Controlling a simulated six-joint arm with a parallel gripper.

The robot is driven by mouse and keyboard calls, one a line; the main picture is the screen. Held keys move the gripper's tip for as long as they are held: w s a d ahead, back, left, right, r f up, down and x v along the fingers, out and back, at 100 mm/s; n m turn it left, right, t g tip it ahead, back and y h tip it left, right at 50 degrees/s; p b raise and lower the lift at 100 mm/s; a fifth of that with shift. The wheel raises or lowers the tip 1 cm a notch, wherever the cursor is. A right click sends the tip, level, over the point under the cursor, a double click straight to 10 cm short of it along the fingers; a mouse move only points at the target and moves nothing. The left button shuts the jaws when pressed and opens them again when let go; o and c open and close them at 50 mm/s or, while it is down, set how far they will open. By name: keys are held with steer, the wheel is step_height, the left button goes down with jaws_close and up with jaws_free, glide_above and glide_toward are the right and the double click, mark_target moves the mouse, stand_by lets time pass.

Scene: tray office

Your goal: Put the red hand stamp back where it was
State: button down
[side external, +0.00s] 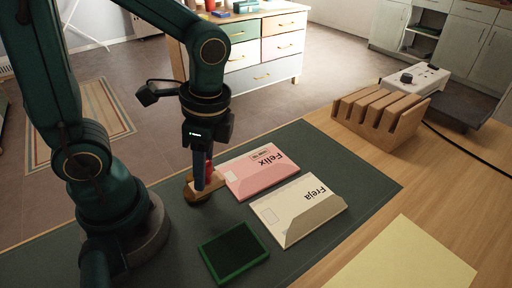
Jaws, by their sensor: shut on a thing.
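My gripper (204,184) points down over the dark green mat (165,238), to the left of the pink envelope. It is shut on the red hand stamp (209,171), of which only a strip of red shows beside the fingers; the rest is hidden. Just below the fingertips is a small brown, wood-like piece (190,196). I cannot tell whether it is the stamp's rest or part of the stamp, nor whether the stamp touches it. A green-rimmed ink pad (263,257) lies on the mat nearer the camera.
A pink envelope (240,183) marked "Felix" and a cream envelope (275,211) marked "Freja" lie right of my gripper. A slotted wooden rack (408,123) stands at the back right, near a white device (418,75). Yellow paper (405,262) lies at front right.

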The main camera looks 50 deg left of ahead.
mark_target(213, 185)
steer(key=shift+w+d+f, duration=0.1)
steer(key=shift+d+f, duration=0.25)
steer(key=shift+d, duration=0.25)
steer(key=shift+w+d+f, duration=0.1)
steer(key=shift+d+f, duration=0.25)
steer(key=shift+d, duration=0.2)
steer(key=shift+f, duration=2)
steer(key=shift+f, duration=0.1)
steer(key=c, duration=0.5)
jaws_free()
steer(key=shift+c, duration=0.2)
steer(key=r+n+t, duration=0.2)
steer(key=r+n, duration=0.1)
steer(key=r, duration=0.1)
steer(key=a+r+n+t, duration=0.1)
steer(key=r+n+t, duration=0.1)
steer(key=r, duration=0.3)
steer(key=r+n+t+h, duration=0.1)
steer(key=r+n+t, duration=0.1)
steer(key=r+n, duration=0.1)
steer(key=shift+a+r+n+t, duration=0.3)
steer(key=shift+r+n+t, duration=0.1)
steer(key=shift+r, duration=0.35)
